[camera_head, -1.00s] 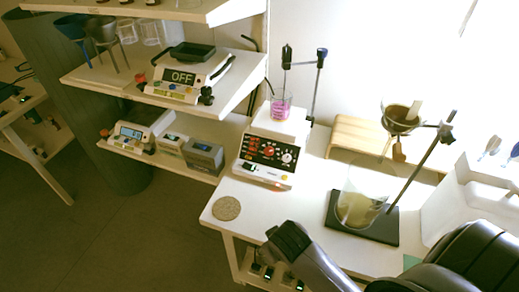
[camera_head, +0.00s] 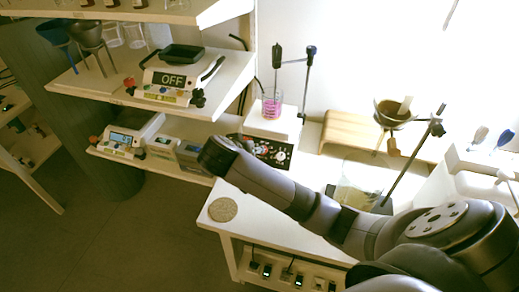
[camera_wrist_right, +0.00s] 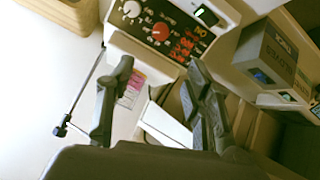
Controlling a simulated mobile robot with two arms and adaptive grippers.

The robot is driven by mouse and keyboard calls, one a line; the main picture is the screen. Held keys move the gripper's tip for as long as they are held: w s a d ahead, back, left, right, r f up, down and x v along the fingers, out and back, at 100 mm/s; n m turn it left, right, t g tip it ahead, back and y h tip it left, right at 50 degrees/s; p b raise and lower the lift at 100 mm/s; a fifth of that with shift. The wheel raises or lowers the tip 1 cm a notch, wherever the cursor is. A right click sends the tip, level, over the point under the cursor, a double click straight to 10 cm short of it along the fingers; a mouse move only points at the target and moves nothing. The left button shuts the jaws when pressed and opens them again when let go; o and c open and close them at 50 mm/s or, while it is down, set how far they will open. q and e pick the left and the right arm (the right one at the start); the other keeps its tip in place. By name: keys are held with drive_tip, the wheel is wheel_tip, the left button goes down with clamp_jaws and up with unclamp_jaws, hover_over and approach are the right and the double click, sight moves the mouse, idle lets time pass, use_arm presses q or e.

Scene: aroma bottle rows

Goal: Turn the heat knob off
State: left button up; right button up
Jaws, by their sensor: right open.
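The hotplate stirrer (camera_head: 262,125) stands at the left end of the white table in the head view, with a beaker of pink liquid (camera_head: 271,106) on top. My right arm hides part of its black front panel. The right wrist view shows the panel (camera_wrist_right: 185,20) with a white knob (camera_wrist_right: 131,9) and a red knob (camera_wrist_right: 160,31); I cannot read which is the heat knob. My right gripper (camera_wrist_right: 160,72) is open and empty, its fingers pointing toward the panel but apart from the knobs. In the head view its fingers are hidden. My left gripper is not in view.
A round cork mat (camera_head: 222,210) lies on the table's front left corner. Grey boxes (camera_head: 190,153) and a scale (camera_head: 125,138) stand on the shelf at left. A stand rod (camera_head: 308,80) rises behind the stirrer. A glass beaker (camera_head: 355,190) stands right, behind my arm.

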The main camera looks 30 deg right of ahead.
drive_tip(key=x, duration=1.6)
drive_tip(key=shift+f+p, duration=0.3)
drive_tip(key=shift+p, duration=0.05)
drive_tip(key=shift+c, duration=0.6)
clamp_jaws()
